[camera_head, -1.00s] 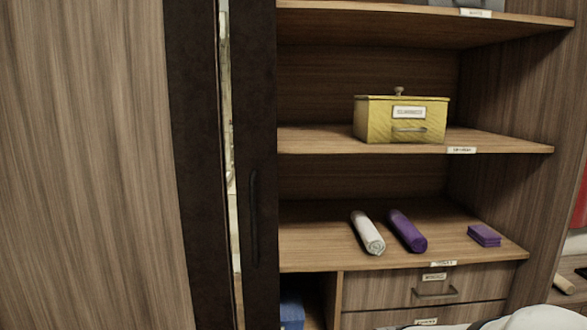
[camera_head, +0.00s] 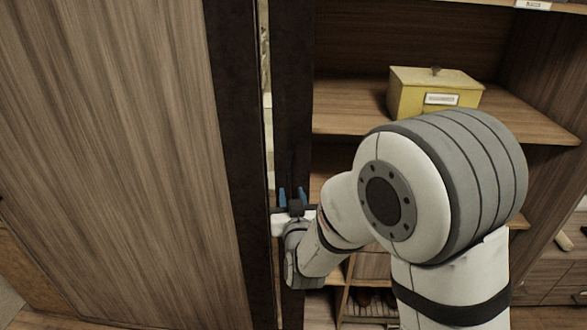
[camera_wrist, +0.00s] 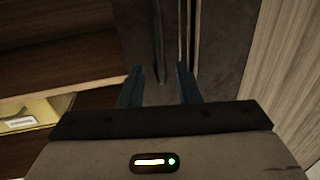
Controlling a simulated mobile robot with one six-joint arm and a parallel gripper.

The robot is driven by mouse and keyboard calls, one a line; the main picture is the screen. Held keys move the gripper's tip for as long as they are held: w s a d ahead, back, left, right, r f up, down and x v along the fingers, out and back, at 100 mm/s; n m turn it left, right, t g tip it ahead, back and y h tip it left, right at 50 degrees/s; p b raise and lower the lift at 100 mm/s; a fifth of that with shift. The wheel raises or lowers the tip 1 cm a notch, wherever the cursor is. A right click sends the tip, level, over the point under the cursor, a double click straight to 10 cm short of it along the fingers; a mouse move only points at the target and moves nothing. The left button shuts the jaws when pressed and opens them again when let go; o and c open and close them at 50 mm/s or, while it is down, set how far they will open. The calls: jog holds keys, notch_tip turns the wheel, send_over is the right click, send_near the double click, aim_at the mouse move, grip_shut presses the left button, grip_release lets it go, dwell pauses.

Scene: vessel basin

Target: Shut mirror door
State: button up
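The mirror door shows nearly edge-on in the head view as a dark upright frame (camera_head: 290,90) with a thin bright mirror strip (camera_head: 265,60) at its left. My gripper (camera_head: 291,196) is in front of the dark frame, at about the height where its upright handle was seen earlier. In the wrist view the two blue fingers of my gripper (camera_wrist: 160,88) are spread apart, pointing at the dark frame (camera_wrist: 150,20). A thin dark upright bar, probably the handle, shows between them. I cannot tell whether the fingers touch it.
A wooden panel (camera_head: 110,120) stands left of the door. Open shelves lie to the right, with a yellow box (camera_head: 432,98) on one; it also shows in the wrist view (camera_wrist: 30,118). Drawers (camera_head: 560,275) stand at far right.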

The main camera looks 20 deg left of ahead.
aim_at(289, 182)
jog(key=p+x, duration=0.2)
jog(key=x, duration=0.5)
jog(key=shift+w, duration=0.2)
grip_shut()
